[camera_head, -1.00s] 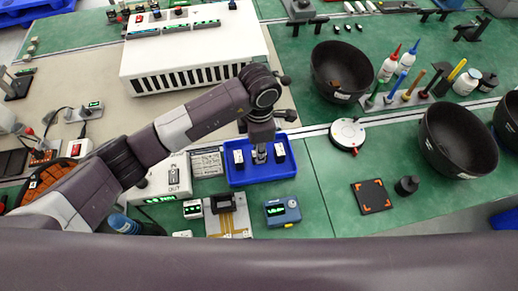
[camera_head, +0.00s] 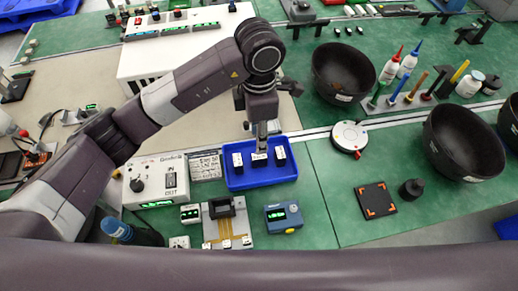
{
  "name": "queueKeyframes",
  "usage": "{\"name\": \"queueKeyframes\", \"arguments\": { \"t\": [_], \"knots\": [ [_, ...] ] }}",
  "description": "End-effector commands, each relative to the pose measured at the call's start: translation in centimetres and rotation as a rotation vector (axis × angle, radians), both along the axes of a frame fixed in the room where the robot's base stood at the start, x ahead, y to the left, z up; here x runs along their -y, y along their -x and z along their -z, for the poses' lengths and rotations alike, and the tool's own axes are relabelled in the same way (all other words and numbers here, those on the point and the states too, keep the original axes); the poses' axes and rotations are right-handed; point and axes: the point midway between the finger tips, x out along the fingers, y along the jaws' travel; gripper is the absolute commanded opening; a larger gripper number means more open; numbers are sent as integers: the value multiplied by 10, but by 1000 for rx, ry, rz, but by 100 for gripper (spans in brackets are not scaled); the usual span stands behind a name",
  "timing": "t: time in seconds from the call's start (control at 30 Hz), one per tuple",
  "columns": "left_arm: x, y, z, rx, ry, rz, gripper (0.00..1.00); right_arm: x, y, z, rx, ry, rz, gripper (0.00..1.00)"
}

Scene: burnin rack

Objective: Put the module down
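My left gripper (camera_head: 262,147) reaches down from above over the blue tray (camera_head: 262,183). Three small modules with black bodies and white fronts show in a row at the tray: a left one (camera_head: 238,162), a middle one (camera_head: 260,159) and a right one (camera_head: 280,155). The fingertips are right at or just above the middle module, and partly hide it. The fingers look narrow from here. I cannot tell whether they still grip the module or have parted from it. My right gripper is not in view.
A test board (camera_head: 229,229) with a black socket and a blue meter (camera_head: 283,217) stand in front of the tray. A grey box with a knob (camera_head: 154,182) is at the left. A round dial device (camera_head: 349,137) and dark bowls (camera_head: 343,72) are at the right.

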Motion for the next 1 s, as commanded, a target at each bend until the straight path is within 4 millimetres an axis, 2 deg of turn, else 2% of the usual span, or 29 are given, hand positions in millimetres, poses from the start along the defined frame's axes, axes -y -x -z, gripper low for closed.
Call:
{"name": "queueKeyframes", "arguments": {
  "t": [0.1,0.3,1.0],
  "knots": [
    [0,-1,-18,3,0,1,36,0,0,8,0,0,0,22],
    [0,0,-34,0,0,1,36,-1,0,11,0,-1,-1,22],
    [0,1,-35,-1,0,1,36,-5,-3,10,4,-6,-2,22]
  ]
}}
